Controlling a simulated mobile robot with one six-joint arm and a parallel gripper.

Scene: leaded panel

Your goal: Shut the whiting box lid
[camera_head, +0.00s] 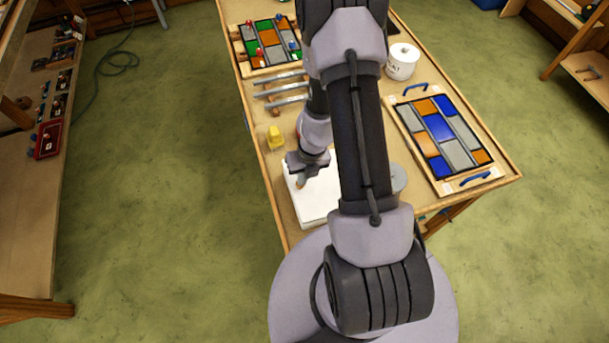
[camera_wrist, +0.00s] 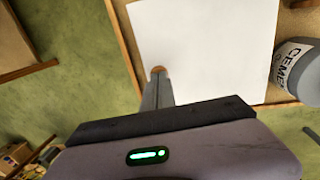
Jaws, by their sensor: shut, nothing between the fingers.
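The whiting box shows as a flat white square (camera_head: 317,202) at the near left corner of the bench, partly hidden by my arm. In the wrist view its white top (camera_wrist: 210,45) fills the upper middle. Its top looks level; I cannot tell whether the lid is fully down. My gripper (camera_head: 299,183) is shut and empty, pointing down over the white top's left edge. In the wrist view its closed fingers (camera_wrist: 158,72) end in a tan tip over that edge. I cannot tell whether the tan bit is part of the fingers or box, or whether they touch.
A grey cement tin (camera_wrist: 296,72) stands right of the box. A yellow object (camera_head: 275,138) sits behind it, with metal strips (camera_head: 283,88) beyond. A leaded panel (camera_head: 440,135) lies at the right, a white tub (camera_head: 402,62) behind it. Open green floor (camera_head: 170,170) lies left.

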